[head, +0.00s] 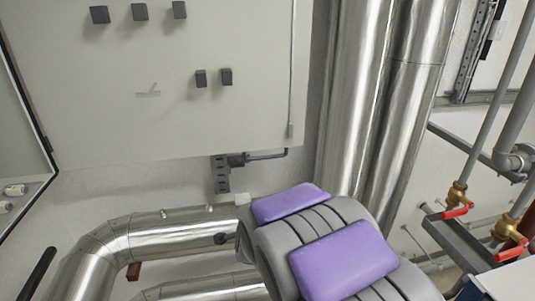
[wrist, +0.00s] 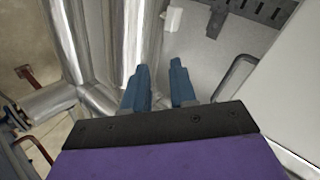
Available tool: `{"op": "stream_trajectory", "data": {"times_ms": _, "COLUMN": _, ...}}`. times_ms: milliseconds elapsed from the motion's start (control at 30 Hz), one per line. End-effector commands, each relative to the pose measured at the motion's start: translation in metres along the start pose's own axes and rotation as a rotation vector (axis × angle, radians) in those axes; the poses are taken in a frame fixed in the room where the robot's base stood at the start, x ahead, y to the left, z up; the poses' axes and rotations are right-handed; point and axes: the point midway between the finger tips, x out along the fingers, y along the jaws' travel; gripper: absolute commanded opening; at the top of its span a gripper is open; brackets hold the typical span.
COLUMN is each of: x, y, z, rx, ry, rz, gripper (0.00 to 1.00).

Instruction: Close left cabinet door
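A pale grey cabinet front (head: 200,100) fills the upper left of the head view. At the far left edge, a light panel with a black border (head: 22,160) shows in part; it looks like the left cabinet door standing open, but most of it is cut off. In the wrist view, my gripper (wrist: 160,66) has two blue fingers apart, with nothing between them. The fingers point toward steel pipes and the wall below a grey bracket. My gripper's fingers do not show in the head view, where only my purple and grey arm shows.
Shiny vertical pipes (head: 375,90) stand right of the cabinet. Bent steel pipes (head: 150,235) run below it. A slotted bracket (head: 221,175) hangs under the cabinet. Red-handled valves (head: 457,211) are at the right. A pale flat surface (wrist: 290,100) borders the wrist view's right.

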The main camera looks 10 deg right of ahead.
Motion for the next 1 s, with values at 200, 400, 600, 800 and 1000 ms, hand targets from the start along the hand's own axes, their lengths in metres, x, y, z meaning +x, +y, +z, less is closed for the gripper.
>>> {"op": "stream_trajectory", "data": {"times_ms": 200, "x": 0.048, "y": -0.036, "z": -0.026, "rx": 0.28, "ry": 0.243, "rz": -0.265, "gripper": 0.26}}
{"op": "stream_trajectory", "data": {"times_ms": 400, "x": 0.057, "y": -0.052, "z": -0.045, "rx": 0.449, "ry": 0.396, "rz": -0.521, "gripper": 0.26}}
{"op": "stream_trajectory", "data": {"times_ms": 600, "x": 0.052, "y": -0.057, "z": -0.052, "rx": 0.518, "ry": 0.455, "rz": -0.678, "gripper": 0.26}}
{"op": "stream_trajectory", "data": {"times_ms": 800, "x": 0.055, "y": -0.065, "z": -0.059, "rx": 0.532, "ry": 0.468, "rz": -0.718, "gripper": 0.26}}
{"op": "stream_trajectory", "data": {"times_ms": 1000, "x": 0.075, "y": -0.079, "z": -0.076, "rx": 0.531, "ry": 0.468, "rz": -0.717, "gripper": 0.26}}
